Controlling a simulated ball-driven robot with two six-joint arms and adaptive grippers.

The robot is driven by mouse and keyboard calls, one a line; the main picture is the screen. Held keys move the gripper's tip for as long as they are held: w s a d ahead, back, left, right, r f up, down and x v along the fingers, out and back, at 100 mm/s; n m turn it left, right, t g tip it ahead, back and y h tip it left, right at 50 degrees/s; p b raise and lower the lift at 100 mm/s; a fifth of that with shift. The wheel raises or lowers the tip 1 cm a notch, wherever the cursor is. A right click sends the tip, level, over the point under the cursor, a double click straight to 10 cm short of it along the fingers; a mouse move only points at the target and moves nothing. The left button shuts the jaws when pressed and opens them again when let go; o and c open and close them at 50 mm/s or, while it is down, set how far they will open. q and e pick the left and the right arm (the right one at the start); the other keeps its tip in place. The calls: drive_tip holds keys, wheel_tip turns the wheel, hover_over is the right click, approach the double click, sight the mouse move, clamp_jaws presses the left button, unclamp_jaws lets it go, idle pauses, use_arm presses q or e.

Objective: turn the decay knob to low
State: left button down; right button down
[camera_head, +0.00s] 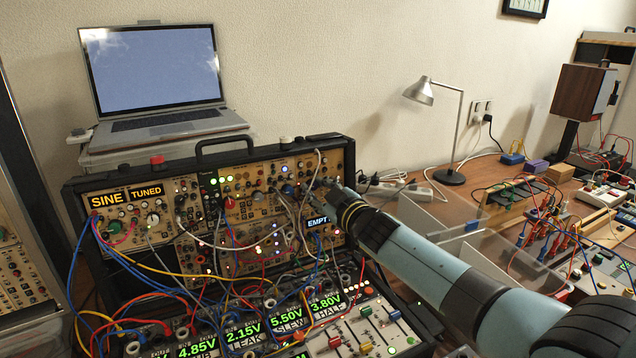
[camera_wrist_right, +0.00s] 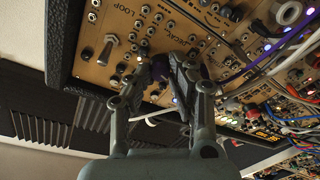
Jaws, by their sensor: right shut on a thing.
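My right arm reaches in from the right in the head view, and its gripper (camera_head: 332,190) is at the right end of the upper module row. In the right wrist view the two fingers (camera_wrist_right: 163,68) are closed in against the tan panel (camera_wrist_right: 118,22), just by printed lettering that looks like "DECAY". They are shut on the decay knob, which is mostly hidden between the fingertips, so its pointer and setting cannot be read. My left gripper is not in view.
Patch cables (camera_head: 140,262) loop across the synth case (camera_head: 300,152). A metal toggle switch (camera_wrist_right: 106,48) and several jacks sit beside the gripper. A laptop (camera_head: 160,85) stands behind, and a lamp (camera_head: 448,177) and clear panels are to the right.

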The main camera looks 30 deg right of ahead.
drive_tip(key=shift+n+p, duration=0.55)
drive_tip(key=shift+n, duration=1.15)
drive_tip(key=c, duration=1.2)
unclamp_jaws()
drive_tip(key=s, duration=1.2)
drive_tip(key=shift+d+r, duration=0.25)
drive_tip(key=shift+r, duration=0.15)
